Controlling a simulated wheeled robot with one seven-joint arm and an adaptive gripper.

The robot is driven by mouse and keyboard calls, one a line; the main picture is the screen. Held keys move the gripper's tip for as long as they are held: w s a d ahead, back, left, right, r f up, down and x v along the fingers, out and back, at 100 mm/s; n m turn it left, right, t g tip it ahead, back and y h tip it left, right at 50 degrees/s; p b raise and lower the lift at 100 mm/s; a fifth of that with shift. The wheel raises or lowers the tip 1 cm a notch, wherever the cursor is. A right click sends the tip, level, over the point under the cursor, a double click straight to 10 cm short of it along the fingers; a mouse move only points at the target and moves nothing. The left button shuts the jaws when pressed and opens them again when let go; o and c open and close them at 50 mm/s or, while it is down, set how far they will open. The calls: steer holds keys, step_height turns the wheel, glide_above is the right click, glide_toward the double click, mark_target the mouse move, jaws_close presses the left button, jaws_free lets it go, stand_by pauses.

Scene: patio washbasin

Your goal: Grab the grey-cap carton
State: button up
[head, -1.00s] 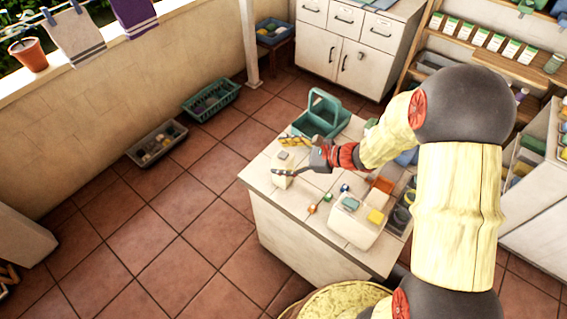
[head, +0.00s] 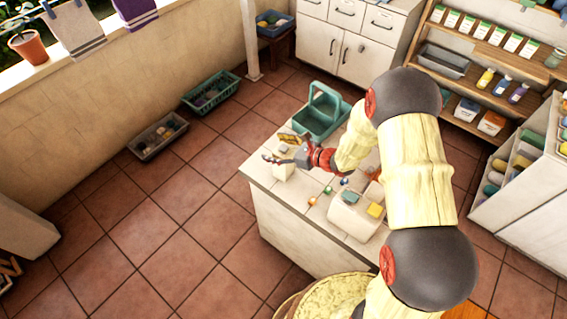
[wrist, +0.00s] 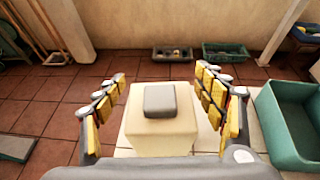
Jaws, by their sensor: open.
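The grey-cap carton (wrist: 161,129) is a cream block with a grey square cap (wrist: 160,100). In the wrist view it stands upright between the spread fingers of my gripper (wrist: 160,105), with a gap on each side. In the head view the carton (head: 284,172) stands near the far left corner of the white counter (head: 300,235). My gripper (head: 281,150) is open around its upper part, and its fingers hide some of the carton. I cannot tell from the head view whether any finger touches it.
A teal caddy (head: 322,115) with a handle stands right of the carton, close to my gripper; it also shows in the wrist view (wrist: 290,125). A white box (head: 355,218) with a sponge and a yellow block, and small balls (head: 312,201), sit nearer. Floor lies beyond the left edge.

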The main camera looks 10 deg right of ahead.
steer(key=shift+w+a+f, duration=0.15)
steer(key=shift+w+a, duration=0.15)
steer(key=shift+c, duration=0.9)
steer(key=c, duration=1)
